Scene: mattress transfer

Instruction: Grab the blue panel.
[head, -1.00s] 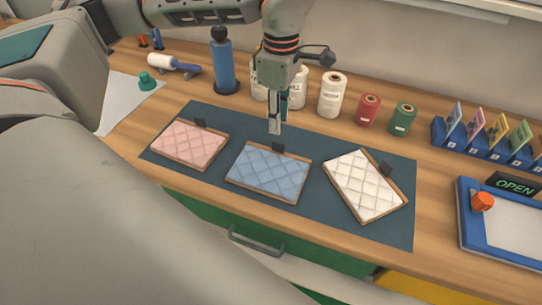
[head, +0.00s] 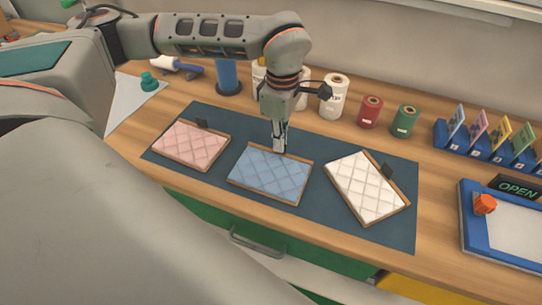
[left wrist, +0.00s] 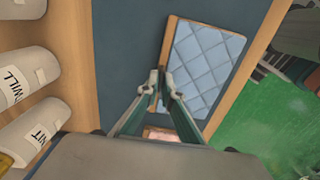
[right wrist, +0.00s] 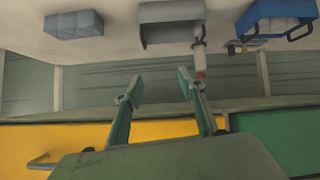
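The blue quilted panel (head: 268,176) lies flat in the middle of the dark mat (head: 345,232), with a wooden border. My left gripper (head: 279,150) points down at its far edge, over the spot of its dark tab, which the fingers hide. In the left wrist view the blue panel (left wrist: 208,62) lies beyond the left fingertips (left wrist: 160,82). These are close together with a narrow gap; I cannot tell if they grip the tab. My right gripper (right wrist: 158,88) is open and empty in the right wrist view, away from the panels.
A pink panel (head: 190,144) lies left of the blue one and a white panel (head: 366,188) right, each with a dark tab. White (head: 334,96), red (head: 369,112) and green (head: 404,121) spools stand behind. A blue-framed tray (head: 467,230) is at the right.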

